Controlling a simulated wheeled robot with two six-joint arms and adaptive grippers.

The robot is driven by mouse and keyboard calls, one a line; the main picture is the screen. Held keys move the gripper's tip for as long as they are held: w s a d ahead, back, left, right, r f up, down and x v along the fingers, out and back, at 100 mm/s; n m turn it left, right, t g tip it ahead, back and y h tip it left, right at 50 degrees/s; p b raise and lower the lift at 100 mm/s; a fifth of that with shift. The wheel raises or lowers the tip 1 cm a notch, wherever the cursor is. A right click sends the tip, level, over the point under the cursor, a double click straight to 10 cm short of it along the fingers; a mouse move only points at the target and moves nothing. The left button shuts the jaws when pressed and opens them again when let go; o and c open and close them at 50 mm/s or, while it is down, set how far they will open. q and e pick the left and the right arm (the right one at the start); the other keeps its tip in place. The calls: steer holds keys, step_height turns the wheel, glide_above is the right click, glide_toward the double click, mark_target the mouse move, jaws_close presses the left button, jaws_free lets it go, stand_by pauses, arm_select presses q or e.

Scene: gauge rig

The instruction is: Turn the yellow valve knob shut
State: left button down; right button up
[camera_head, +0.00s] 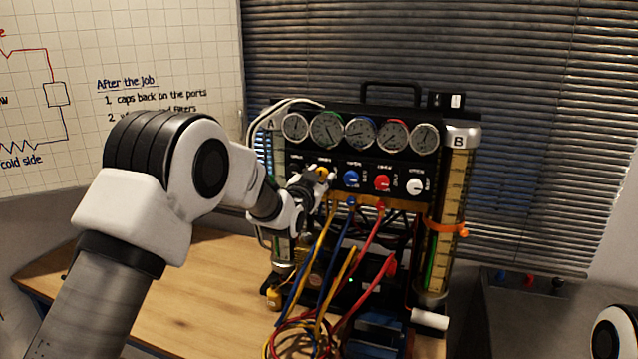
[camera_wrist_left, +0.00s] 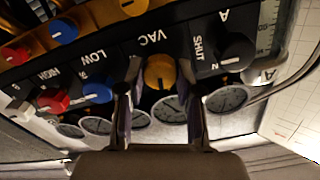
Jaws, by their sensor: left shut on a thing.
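The yellow valve knob (camera_head: 322,171) is on the black gauge panel, left of the blue knob. In the left wrist view the yellow knob (camera_wrist_left: 160,72) sits between my two fingers, beside the label VAC. My left gripper (camera_head: 317,181) reaches the panel from the left and is shut on the yellow knob. Its fingers also show in the wrist view (camera_wrist_left: 158,92), one on each side of the knob. The gripper partly hides the knob in the head view. My right gripper is out of view; only part of my right arm shows at the lower right.
The blue knob (camera_head: 351,178), red knob (camera_head: 382,183) and white knob (camera_head: 414,186) are in a row to the right. Several gauges (camera_head: 360,134) are above. Yellow, blue and red hoses (camera_head: 372,232) hang below. Bare table (camera_head: 215,285) lies left of the rig.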

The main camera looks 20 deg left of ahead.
arm_select(q)
steer(key=shift+r+m+b, duration=0.2)
steer(key=shift+m+b, duration=5.35)
steer(key=shift+m, duration=2.25)
steer(key=c, duration=0.9)
jaws_free()
steer(key=shift+o, duration=0.7)
steer(key=shift+w+f, duration=0.15)
